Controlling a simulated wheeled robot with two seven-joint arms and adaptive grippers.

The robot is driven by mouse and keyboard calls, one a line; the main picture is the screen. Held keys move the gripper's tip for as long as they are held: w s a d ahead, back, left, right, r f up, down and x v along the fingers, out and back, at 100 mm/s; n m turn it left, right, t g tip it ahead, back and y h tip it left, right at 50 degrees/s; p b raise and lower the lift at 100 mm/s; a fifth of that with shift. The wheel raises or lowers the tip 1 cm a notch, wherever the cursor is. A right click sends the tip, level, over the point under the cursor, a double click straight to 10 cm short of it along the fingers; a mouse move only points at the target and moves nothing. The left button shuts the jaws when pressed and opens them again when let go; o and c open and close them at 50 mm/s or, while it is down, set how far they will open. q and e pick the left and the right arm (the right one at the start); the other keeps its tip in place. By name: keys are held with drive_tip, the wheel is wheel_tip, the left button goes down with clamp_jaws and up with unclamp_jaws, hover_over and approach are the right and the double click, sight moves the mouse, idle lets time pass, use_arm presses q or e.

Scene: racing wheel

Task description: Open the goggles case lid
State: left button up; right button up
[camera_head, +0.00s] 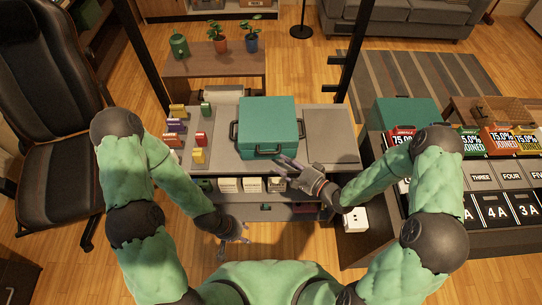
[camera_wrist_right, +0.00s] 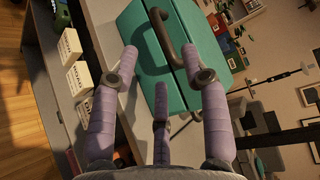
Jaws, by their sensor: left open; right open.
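The teal goggles case (camera_head: 267,122) stands shut on the grey table top, with a dark handle on its front and one on each side. In the right wrist view the case (camera_wrist_right: 142,50) fills the upper middle, with a dark handle (camera_wrist_right: 164,32) on the face towards my fingers. My right gripper (camera_head: 283,165) is open at the front right edge of the case, its fingers spread below and beside the front handle. I cannot tell whether a finger touches the case. My left gripper (camera_head: 245,238) is open and empty, low in front of the table, away from the case.
Small coloured boxes (camera_head: 198,156) stand on the table left of the case. White boxes (camera_head: 228,185) line a lower shelf at the front. The grey surface (camera_head: 332,135) right of the case is clear. Dark upright posts (camera_head: 353,45) rise behind the table.

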drive_tip(key=b+x, duration=0.1)
drive_tip(key=x, duration=0.6)
drive_tip(key=shift+w, duration=0.1)
clamp_jaws()
